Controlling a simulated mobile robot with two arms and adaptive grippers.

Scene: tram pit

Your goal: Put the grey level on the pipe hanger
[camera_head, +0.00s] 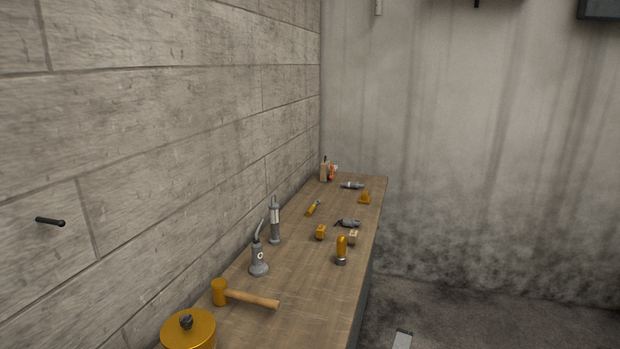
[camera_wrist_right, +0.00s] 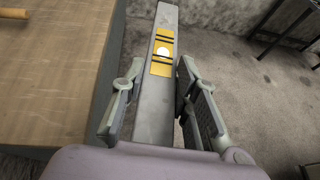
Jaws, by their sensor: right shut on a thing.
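The grey level (camera_wrist_right: 155,115) is a long flat bar with a yellow label in the right wrist view. My right gripper (camera_wrist_right: 160,72) is shut on it, one finger along each side. The level is held beside the bench edge, over the floor, and points away from the wrist. My left gripper is out of view.
A wooden bench (camera_head: 330,290) runs along the left wall. It carries a mallet (camera_head: 245,295), a yellow round pot (camera_head: 190,328), an oil can (camera_head: 259,262) and several small tools. Floor to its right is open. A dark metal frame (camera_wrist_right: 280,30) stands at the wrist view's right.

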